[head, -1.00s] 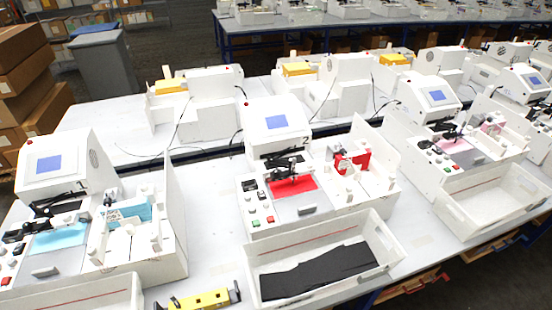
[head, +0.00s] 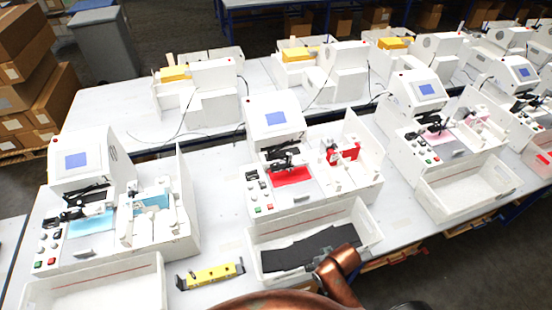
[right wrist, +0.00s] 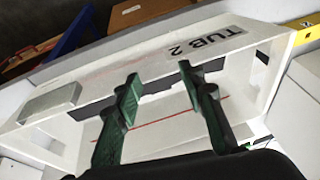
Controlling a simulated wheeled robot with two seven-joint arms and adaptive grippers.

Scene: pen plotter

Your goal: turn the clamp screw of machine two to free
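Machine two (head: 275,137) is the white plotter in the middle of the front row, with a blue screen, a red sheet on its bed (head: 293,175) and a dark pen-and-clamp assembly (head: 284,158) above it. The clamp screw is too small to pick out. The white tub (head: 254,237) in front holds black material. It carries the label "TUB 2" in the right wrist view (right wrist: 264,97). My right gripper (right wrist: 160,75) has two green fingers spread apart, with nothing held, over this tub. Its fingers do not show in the head view. My left gripper is not in view.
A similar machine with a light-blue sheet (head: 85,165) stands left, another (head: 415,97) right. A yellow level-like bar (head: 212,274) lies left of the tub; its end shows in the right wrist view (right wrist: 308,30). A white table (head: 215,225) has bare space between the machines.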

